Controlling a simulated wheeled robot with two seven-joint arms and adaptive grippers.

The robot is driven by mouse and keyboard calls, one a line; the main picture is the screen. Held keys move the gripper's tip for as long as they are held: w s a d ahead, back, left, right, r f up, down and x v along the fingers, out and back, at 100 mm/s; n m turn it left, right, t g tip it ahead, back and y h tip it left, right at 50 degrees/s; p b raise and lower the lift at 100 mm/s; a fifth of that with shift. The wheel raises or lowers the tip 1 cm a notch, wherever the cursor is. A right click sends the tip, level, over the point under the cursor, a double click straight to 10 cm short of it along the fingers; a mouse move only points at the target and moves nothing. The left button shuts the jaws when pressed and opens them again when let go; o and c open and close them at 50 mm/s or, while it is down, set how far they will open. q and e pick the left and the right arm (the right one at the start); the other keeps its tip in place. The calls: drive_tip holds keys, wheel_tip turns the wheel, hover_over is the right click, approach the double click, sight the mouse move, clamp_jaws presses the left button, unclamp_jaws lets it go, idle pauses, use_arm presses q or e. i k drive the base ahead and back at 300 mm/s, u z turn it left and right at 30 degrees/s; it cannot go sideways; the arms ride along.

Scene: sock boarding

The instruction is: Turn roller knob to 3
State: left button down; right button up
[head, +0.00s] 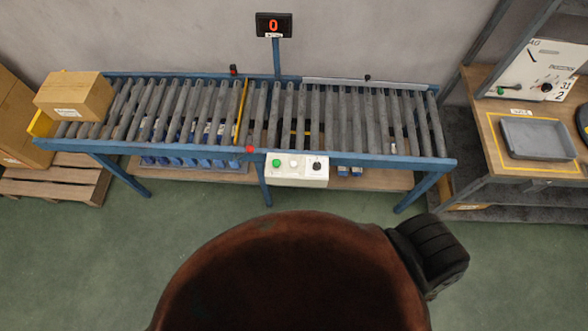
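A white control box (285,178) is mounted on the front rail of the roller conveyor (400,155). It carries a green button (276,163), a pale button (294,163) and a black knob (317,166) at its right end. The knob's setting marks are too small to read. A small display (273,25) on a post behind the conveyor shows a red 0. Neither of my grippers is in the head view. My own rounded body fills the bottom middle.
A cardboard box (75,95) sits on the conveyor's left end, by a yellow stop. A wooden pallet (55,185) stands at the left. A workbench (492,118) at the right holds a grey tray (538,139) and a white panel (545,70). Green floor in front is open.

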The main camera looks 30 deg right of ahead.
sight(317, 165)
drive_tip(key=z, duration=0.15)
drive_tip(key=k, duration=0.4)
drive_tip(key=z, duration=0.55)
drive_tip(key=k, duration=0.85)
drive_tip(key=u, duration=0.55)
drive_tip(key=i, duration=1.55)
drive_tip(key=z, duration=0.35)
